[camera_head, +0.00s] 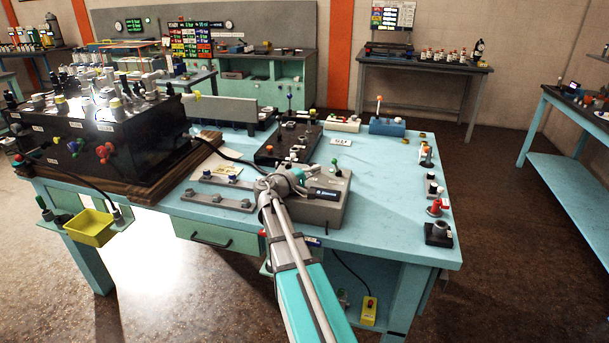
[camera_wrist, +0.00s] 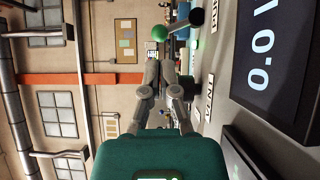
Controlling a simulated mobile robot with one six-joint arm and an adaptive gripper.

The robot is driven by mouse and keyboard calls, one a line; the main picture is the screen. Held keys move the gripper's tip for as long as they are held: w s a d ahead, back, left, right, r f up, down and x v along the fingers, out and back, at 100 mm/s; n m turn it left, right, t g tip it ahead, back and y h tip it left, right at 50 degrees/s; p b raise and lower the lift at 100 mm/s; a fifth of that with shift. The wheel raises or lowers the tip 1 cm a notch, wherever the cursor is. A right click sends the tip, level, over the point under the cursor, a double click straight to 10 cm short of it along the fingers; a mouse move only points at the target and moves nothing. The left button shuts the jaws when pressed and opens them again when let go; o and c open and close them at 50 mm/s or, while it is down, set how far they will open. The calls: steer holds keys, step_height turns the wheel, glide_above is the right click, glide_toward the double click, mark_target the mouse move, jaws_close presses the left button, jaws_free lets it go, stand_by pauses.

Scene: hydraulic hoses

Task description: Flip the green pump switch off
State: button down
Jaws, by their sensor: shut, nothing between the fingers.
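A grey pump unit (camera_head: 325,209) stands on the blue workbench. A small green-tipped switch (camera_head: 335,164) rises from its top, towards the back right. In the wrist view a round green knob (camera_wrist: 160,33) shows just beyond my fingertips, with a small gap between in the picture. I take it to be the switch's tip; its exact tilt is unclear. My gripper (camera_head: 303,177) is over the unit, to the left of the switch. In the wrist view my gripper (camera_wrist: 160,62) has its fingers together, with nothing between them.
A dark display (camera_wrist: 265,65) reading 0.0 is close on the right of the wrist view. A black valve block (camera_head: 288,143) stands behind the unit and a metal rail (camera_head: 219,201) lies left of it. The bench's right part (camera_head: 385,190) has clear room.

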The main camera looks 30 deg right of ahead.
mark_target(336, 165)
steer(key=shift+w+d, duration=0.15)
steer(key=shift+d, duration=1.15)
steer(key=shift+w+d, duration=0.1)
steer(key=shift+d, duration=1.2)
steer(key=shift+a+r+p, duration=0.15)
steer(key=shift+r+p, duration=0.05)
steer(key=shift+p, duration=0.1)
